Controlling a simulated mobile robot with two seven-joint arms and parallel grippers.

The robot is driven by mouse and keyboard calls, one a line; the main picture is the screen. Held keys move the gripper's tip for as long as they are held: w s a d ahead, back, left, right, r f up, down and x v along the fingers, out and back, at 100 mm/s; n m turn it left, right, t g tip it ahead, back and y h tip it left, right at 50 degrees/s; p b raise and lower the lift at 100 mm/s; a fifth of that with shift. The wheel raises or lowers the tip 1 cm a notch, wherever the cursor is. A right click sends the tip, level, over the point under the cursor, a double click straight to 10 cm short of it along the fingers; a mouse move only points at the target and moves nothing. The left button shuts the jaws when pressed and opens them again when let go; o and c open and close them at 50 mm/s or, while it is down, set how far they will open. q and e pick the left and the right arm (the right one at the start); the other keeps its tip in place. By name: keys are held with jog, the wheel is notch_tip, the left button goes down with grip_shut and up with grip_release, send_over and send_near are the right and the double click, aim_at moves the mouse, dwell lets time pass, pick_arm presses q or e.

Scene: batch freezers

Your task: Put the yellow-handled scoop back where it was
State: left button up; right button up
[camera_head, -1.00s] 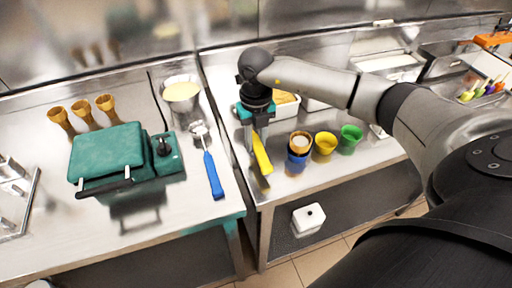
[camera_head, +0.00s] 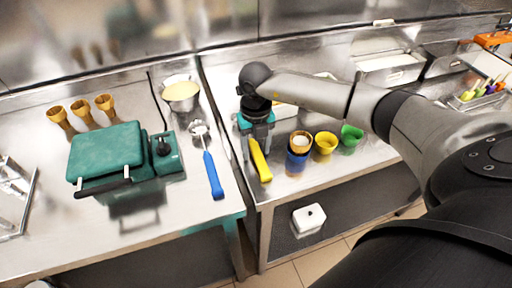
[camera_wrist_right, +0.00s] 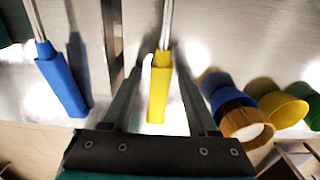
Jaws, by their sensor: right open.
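The yellow-handled scoop (camera_head: 261,164) is at the left end of the right-hand steel counter, its handle pointing to the front edge. Its handle also shows in the right wrist view (camera_wrist_right: 158,95), with a metal shaft running away from it; the scoop's head is hidden. My right gripper (camera_head: 257,149) is open above the counter. In the wrist view its fingers (camera_wrist_right: 160,72) stand on either side of the handle, with gaps on both sides. The handle appears to rest on the counter. My left gripper is not in view.
Blue, yellow and green cups (camera_head: 325,143) stand right of the scoop, with a cone in the blue one. A blue-handled scoop (camera_head: 213,175), a bowl (camera_head: 181,94) and a green waffle iron (camera_head: 107,150) are on the left counter, across a narrow gap.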

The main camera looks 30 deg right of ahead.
notch_tip(320, 180, up, 12)
jog(key=shift+r+p, duration=0.2)
jog(key=shift+p, duration=0.1)
dwell(0.4)
